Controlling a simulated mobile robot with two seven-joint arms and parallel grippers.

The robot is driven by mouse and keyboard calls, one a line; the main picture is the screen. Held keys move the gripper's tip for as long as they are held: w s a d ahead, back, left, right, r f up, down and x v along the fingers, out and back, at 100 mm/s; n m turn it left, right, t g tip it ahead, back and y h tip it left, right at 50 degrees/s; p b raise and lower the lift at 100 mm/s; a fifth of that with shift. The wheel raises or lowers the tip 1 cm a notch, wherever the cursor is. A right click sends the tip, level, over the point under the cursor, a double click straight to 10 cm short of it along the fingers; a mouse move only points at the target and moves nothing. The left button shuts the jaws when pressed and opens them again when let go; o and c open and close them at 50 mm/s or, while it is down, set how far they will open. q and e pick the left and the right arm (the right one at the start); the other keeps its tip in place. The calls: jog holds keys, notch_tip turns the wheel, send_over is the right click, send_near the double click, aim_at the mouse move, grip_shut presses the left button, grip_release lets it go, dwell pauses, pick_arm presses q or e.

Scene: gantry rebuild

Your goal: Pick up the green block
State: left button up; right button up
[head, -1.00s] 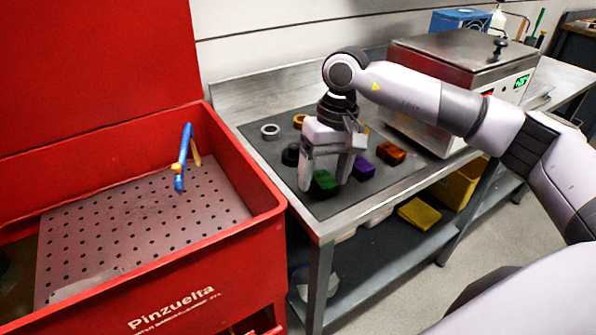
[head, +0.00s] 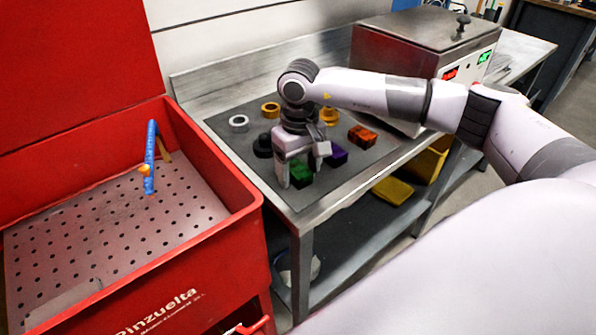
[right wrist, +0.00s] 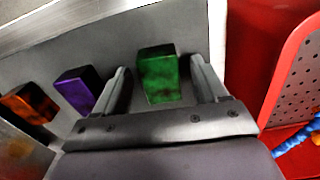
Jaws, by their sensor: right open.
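The green block (head: 300,171) stands on the dark mat of the metal table, near its front left corner. My right gripper (head: 301,178) is over it, pointing down, with its fingers apart on either side of the block. In the right wrist view the green block (right wrist: 159,74) sits between the two open fingers (right wrist: 162,88), with a gap showing on both sides. The gripper hides part of the block in the head view. My left gripper is not in view.
A purple block (head: 337,155) and an orange block (head: 362,136) stand to the right. Black, grey and yellow round pieces (head: 270,110) lie behind. The red washer tub (head: 255,210) borders the table's left; a metal box machine (head: 400,50) stands behind right.

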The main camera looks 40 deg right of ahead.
jog(key=c, duration=1.3)
jog(key=shift+o, duration=0.2)
jog(key=shift+r, duration=0.15)
